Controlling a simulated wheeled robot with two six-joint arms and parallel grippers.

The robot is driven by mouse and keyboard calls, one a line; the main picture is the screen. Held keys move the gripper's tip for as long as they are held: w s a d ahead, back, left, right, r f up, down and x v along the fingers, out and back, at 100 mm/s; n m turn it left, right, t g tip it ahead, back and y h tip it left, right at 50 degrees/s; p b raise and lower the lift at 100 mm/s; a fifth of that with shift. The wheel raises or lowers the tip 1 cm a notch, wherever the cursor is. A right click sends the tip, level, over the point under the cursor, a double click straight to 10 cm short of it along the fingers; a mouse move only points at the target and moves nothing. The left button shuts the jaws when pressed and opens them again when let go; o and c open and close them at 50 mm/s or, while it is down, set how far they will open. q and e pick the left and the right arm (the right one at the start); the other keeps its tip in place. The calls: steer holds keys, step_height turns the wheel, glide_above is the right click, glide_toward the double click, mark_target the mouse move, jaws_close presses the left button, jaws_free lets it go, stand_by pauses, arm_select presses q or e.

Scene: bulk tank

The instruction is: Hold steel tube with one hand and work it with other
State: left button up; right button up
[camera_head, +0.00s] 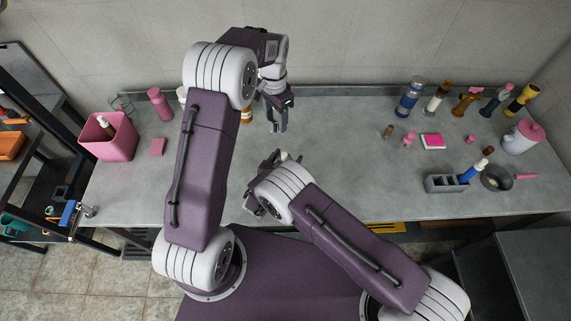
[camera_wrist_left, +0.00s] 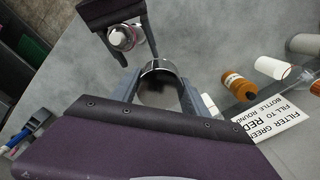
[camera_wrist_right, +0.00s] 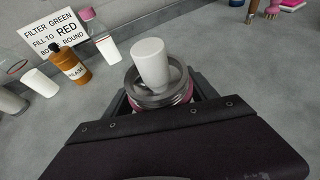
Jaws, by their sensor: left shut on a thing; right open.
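The steel tube (camera_wrist_left: 160,72), a shiny open-topped cylinder, sits between the fingers of my left gripper (camera_wrist_left: 158,92), which is shut on it. In the head view my left gripper (camera_head: 279,122) points down over the middle of the bench, and the tube is hard to make out. My right gripper (camera_head: 277,160) is open, nearer the front. In the right wrist view, between its fingers, is a round grey-rimmed thing (camera_wrist_right: 157,98) with pink at its sides and a white cylinder (camera_wrist_right: 150,62) upright at its top. Whether the fingers touch it I cannot tell.
A printed sign (camera_wrist_right: 52,32), an orange-brown bottle (camera_wrist_right: 72,66) and white cups stand behind. A pink bin (camera_head: 108,137) is at the left. Several bottles, a grey holder (camera_head: 446,184) and a pan (camera_head: 496,178) are at the right. The bench (camera_head: 350,180) is clear at centre right.

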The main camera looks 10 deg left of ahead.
arm_select(q)
steer(key=shift+s+d+r, duration=0.2)
steer(key=shift+s+r, duration=0.1)
steer(key=shift+s, duration=0.2)
steer(key=shift+s+d+r, duration=0.2)
steer(key=shift+s+r, duration=0.05)
steer(key=shift+s, duration=0.2)
arm_select(e)
steer(key=shift+s+d+r, duration=0.3)
steer(key=shift+s+r, duration=0.2)
steer(key=shift+s, duration=0.3)
arm_select(q)
steer(key=shift+s, duration=0.15)
arm_select(e)
steer(key=shift+s, duration=0.15)
steer(key=c, duration=0.4)
arm_select(q)
steer(key=shift+w+a+f, duration=0.2)
steer(key=shift+w+f, duration=0.05)
steer(key=shift+w, duration=0.25)
arm_select(e)
steer(key=shift+w+a+f, duration=0.1)
steer(key=shift+w+f, duration=0.15)
steer(key=shift+w, duration=0.2)
jaws_close()
steer(key=shift+s, duration=0.1)
